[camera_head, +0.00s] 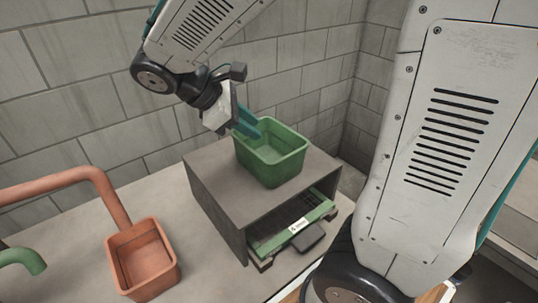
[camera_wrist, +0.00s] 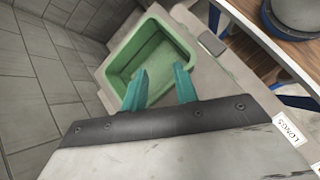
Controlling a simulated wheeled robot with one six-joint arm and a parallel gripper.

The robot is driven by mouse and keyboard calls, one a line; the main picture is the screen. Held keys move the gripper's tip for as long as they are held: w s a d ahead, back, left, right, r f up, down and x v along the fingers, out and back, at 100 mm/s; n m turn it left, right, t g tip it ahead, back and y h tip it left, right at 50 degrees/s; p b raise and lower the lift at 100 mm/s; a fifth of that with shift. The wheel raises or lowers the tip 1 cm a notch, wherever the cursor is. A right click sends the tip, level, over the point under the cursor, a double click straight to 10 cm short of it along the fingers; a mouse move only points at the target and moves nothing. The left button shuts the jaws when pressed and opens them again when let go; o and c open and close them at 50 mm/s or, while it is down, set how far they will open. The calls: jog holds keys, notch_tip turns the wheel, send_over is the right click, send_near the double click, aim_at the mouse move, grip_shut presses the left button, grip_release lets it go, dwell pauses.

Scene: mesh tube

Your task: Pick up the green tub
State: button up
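The green tub (camera_head: 272,168) is an open, empty rectangular container. It stands upright on top of a grey box-shaped stand (camera_head: 218,186). My gripper (camera_head: 250,126) is at the tub's back left rim in the head view, with its teal fingers close to the rim. In the wrist view the tub (camera_wrist: 185,48) lies just ahead of the fingers. The two fingers of my gripper (camera_wrist: 161,84) are apart with a gap between them, and nothing is seen held. I cannot tell whether a finger touches the rim.
An orange tub (camera_head: 143,262) stands below an orange pipe (camera_head: 70,186) at left, near a green pipe end (camera_head: 24,260). A green drawer (camera_head: 290,230) sits in the stand's open front. A block wall (camera_head: 300,60) rises close behind.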

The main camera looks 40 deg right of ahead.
jog(key=w+a+f+n+t+h, duration=0.1)
jog(key=w+a+f+n+h, duration=0.1)
jog(key=w+n+h, duration=0.3)
jog(key=w+a+f+n+t, duration=0.1)
jog(key=w+a+f+n, duration=0.2)
jog(key=w, duration=0.3)
jog(key=x, duration=1.2)
jog(key=shift+w+d+r, duration=0.1)
jog(key=shift+w+r, duration=0.1)
jog(key=shift+w, duration=0.05)
jog(key=shift+c, duration=0.3)
grip_shut()
